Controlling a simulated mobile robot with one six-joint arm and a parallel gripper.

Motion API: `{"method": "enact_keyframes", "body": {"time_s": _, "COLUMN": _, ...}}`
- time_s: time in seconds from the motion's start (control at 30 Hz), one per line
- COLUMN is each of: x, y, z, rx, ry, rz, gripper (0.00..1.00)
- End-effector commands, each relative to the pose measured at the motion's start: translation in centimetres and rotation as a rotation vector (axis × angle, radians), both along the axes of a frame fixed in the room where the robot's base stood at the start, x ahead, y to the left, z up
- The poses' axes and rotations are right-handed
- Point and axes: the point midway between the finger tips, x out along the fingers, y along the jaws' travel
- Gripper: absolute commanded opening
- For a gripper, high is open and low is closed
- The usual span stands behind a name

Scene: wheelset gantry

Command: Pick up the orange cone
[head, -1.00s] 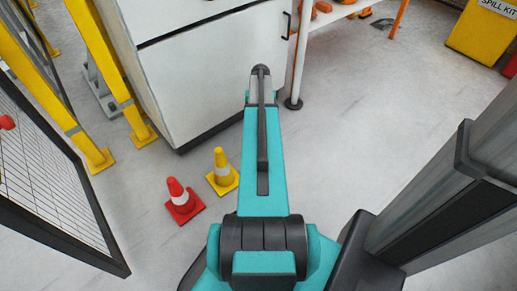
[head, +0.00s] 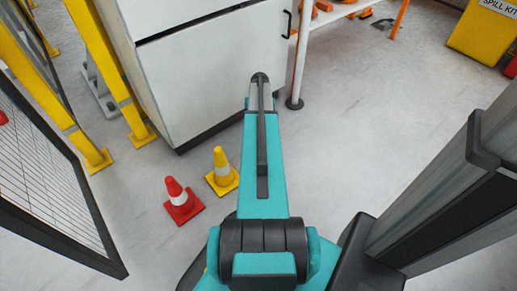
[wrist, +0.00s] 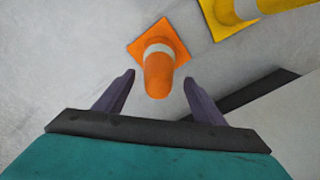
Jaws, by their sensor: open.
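The orange cone (wrist: 160,68) with a white band shows in the wrist view, its square base farther from me and its tip towards my gripper. My gripper (wrist: 158,78) is open, with one dark finger on each side of the cone's tip in the picture; I see no contact. I cannot tell whether the tip is between the fingers in depth. In the head view the orange cone is not visible; my arm covers part of the floor there, and my gripper is hidden.
A yellow cone (head: 222,172) and a red cone (head: 180,202) stand left of my arm; the yellow cone (wrist: 245,12) is also in the wrist view. A white cabinet (head: 205,75) stands ahead, a mesh panel (head: 45,190) at left.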

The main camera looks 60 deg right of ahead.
Motion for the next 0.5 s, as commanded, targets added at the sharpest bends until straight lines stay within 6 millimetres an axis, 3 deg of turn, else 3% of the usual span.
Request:
{"method": "enact_keyframes", "body": {"time_s": 0.17, "x": 0.0, "y": 0.0, "z": -1.9, "rx": 0.000, "ry": 0.000, "rz": 0.000, "gripper": 0.63}}
{"method": "enact_keyframes", "body": {"time_s": 0.5, "x": 0.0, "y": 0.0, "z": -2.0, "rx": -0.001, "ry": -0.001, "rz": 0.000, "gripper": 0.63}}
